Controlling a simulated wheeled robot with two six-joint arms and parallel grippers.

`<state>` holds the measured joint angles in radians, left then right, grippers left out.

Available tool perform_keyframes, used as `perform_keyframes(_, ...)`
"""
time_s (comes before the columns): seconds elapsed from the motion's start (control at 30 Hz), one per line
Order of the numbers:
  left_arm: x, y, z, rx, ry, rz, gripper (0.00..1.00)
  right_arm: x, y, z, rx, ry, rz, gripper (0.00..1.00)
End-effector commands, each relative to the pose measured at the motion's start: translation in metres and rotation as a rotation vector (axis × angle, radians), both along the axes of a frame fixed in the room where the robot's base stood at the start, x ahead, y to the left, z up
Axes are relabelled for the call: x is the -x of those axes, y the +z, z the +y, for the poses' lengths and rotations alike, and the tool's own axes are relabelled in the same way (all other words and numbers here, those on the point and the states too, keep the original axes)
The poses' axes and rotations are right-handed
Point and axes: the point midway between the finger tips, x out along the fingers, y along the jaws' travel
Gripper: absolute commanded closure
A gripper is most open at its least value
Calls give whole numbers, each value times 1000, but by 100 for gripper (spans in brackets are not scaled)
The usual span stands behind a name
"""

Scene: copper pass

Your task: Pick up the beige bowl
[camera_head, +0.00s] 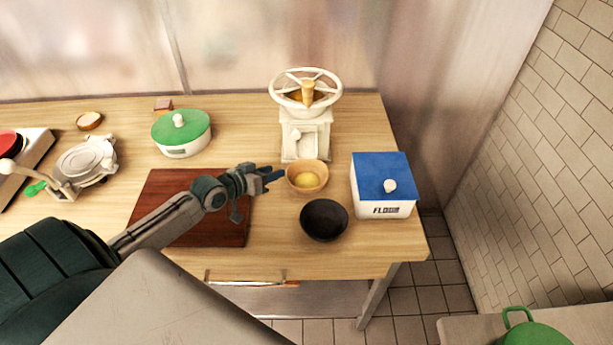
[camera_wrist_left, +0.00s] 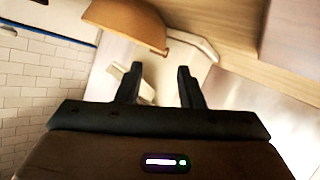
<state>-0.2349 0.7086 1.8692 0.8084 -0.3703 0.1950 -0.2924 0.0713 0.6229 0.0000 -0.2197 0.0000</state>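The beige bowl (camera_head: 307,170) stands on the wooden table (camera_head: 346,246) in front of the white mill, with something yellow in it. My left gripper (camera_head: 277,175) is close against the bowl's left side in the head view. In the left wrist view the bowl (camera_wrist_left: 130,22) shows at the top, partly cut off by the frame. There my left gripper (camera_wrist_left: 159,70) has its two fingers apart with nothing held between them. Whether a finger touches the bowl I cannot tell. My right gripper is in neither view.
A black bowl (camera_head: 324,221) stands just in front of the beige bowl. The white mill (camera_head: 305,134) is behind it, and a white box with a blue lid (camera_head: 382,177) is to its right. A dark red board (camera_head: 170,190) lies under my left forearm.

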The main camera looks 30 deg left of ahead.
Motion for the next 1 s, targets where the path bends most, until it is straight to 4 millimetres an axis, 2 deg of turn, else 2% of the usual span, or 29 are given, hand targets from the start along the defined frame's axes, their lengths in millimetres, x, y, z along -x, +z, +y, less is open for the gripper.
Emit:
perform_keyframes(0.1,-17,-6,-4,4,4,-1,66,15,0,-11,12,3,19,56)
perform_keyframes(0.2,-25,-10,-6,3,1,0,66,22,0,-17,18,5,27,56)
perform_keyframes(0.43,-40,-13,-9,3,0,0,66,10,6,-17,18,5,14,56)
perform_keyframes(0.53,-54,-18,-11,6,1,1,66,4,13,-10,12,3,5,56)
perform_keyframes(0.7,-73,-27,-15,2,0,0,66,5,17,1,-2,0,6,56)
perform_keyframes(1.0,-77,-32,-16,-1,-2,1,66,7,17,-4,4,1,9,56)
